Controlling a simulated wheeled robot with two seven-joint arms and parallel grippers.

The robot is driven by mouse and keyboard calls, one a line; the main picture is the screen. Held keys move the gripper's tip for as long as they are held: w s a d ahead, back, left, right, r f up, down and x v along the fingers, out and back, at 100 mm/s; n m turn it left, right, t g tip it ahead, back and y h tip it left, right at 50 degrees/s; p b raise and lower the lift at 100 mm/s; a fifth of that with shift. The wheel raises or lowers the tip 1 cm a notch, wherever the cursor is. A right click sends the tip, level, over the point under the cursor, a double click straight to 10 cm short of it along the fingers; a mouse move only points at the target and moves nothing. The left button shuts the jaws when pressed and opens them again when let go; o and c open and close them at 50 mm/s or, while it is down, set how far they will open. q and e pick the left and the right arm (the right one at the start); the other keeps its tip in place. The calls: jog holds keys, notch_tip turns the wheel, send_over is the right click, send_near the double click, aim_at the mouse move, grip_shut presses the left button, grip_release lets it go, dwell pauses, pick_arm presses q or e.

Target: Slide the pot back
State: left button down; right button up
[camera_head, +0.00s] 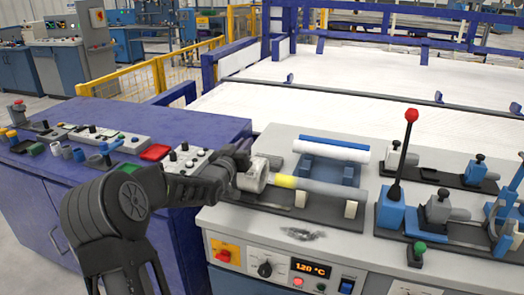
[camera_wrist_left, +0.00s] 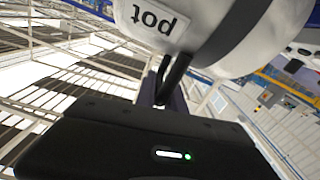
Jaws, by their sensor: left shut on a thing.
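The pot (camera_head: 254,176) is a pale grey-white rounded body on the workbench, at the left end of a dark rail. A yellow band and a grey rod (camera_head: 330,189) are in line with it to its right. My left gripper (camera_head: 242,162) is at the pot's left end and shut on it. The exact grip spot is hard to make out. In the left wrist view the pot (camera_wrist_left: 215,40) fills the top, with an upside-down "pot" label. The dark gripper fingers (camera_wrist_left: 172,78) reach up to its underside. My right gripper is not in view.
A blue cradle with a white and blue tube (camera_head: 334,149) stands just behind the rod. A red-knobbed lever (camera_head: 402,155) and clamps stand to the right. A panel reading 120 °C (camera_head: 312,268) is on the bench front. A purple control desk (camera_head: 190,122) stands at left.

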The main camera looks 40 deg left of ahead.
pick_arm(q)
jog(key=shift+s+a+r, duration=0.1)
jog(key=shift+a, duration=0.15)
jog(key=c, duration=1.5)
grip_release()
jog(key=shift+a, duration=0.1)
jog(key=v, duration=0.8)
jog(key=shift+b, duration=0.3)
